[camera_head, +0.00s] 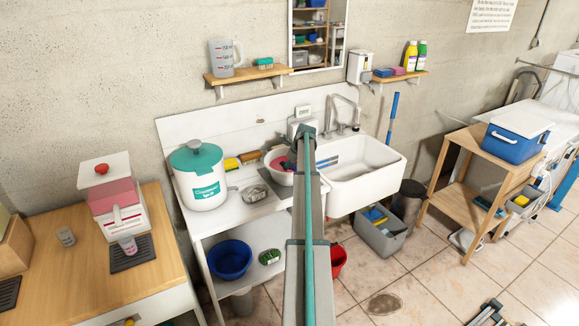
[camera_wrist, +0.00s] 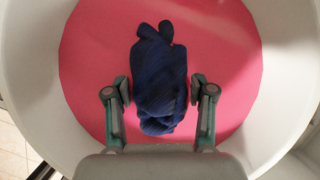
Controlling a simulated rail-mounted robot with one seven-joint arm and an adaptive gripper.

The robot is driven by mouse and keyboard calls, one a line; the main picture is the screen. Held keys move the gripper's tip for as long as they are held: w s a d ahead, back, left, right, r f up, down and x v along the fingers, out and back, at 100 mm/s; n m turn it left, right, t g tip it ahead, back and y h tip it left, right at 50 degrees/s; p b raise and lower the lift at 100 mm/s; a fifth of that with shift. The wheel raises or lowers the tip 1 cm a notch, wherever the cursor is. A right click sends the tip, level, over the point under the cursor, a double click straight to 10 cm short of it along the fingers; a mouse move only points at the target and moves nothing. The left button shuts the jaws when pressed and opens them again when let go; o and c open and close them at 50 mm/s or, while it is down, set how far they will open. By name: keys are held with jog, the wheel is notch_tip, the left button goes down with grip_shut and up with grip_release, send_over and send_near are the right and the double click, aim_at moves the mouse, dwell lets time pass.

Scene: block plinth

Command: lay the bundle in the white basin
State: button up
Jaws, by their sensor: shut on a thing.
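The dark blue bundle (camera_wrist: 160,70) of folded or bunched cloth is between the two fingers of my gripper (camera_wrist: 160,90), which is shut on it. Behind it in the wrist view is a round white vessel with a flat pink inside (camera_wrist: 230,60); I cannot tell whether the bundle touches the pink. This matches the round white bowl (camera_head: 271,158) on the counter in the head view, partly covered by my arm. A rectangular white sink basin (camera_head: 372,182) stands just right of my arm. In the head view my arm hides most of the gripper and bundle.
A tap (camera_head: 345,112) stands behind the sink. A grey crate (camera_head: 380,234) is on the floor below, and a wooden shelf unit (camera_head: 462,190) stands right.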

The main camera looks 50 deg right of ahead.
jog(key=shift+f, duration=0.15)
jog(key=o, duration=1.3)
jog(key=b+v, duration=0.3)
jog(key=v, duration=0.9)
